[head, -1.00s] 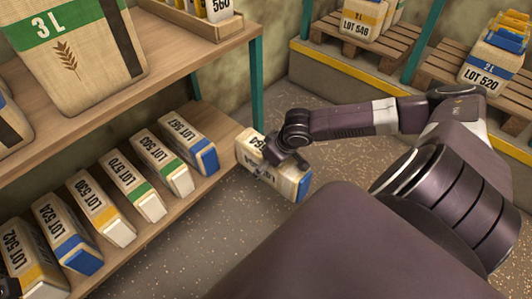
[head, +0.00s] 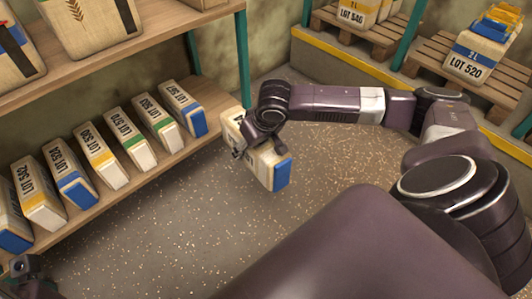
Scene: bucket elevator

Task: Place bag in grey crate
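My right gripper (head: 248,146) is shut on a cream bag (head: 272,172) with a blue end. It holds the bag tilted, apart from the lower shelf and over the speckled floor. The gripper covers part of the bag, and its label is not readable. A small dark part of my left gripper (head: 27,266) shows at the lower left corner; its fingers cannot be made out clearly. No grey crate is in view.
A wooden shelf (head: 130,190) on the left holds several lot-labelled bags in a row. Larger bags stand on the upper shelf (head: 165,38). Pallets (head: 420,65) with bags lie behind a yellow-edged ledge (head: 345,60). The floor (head: 200,225) between is clear.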

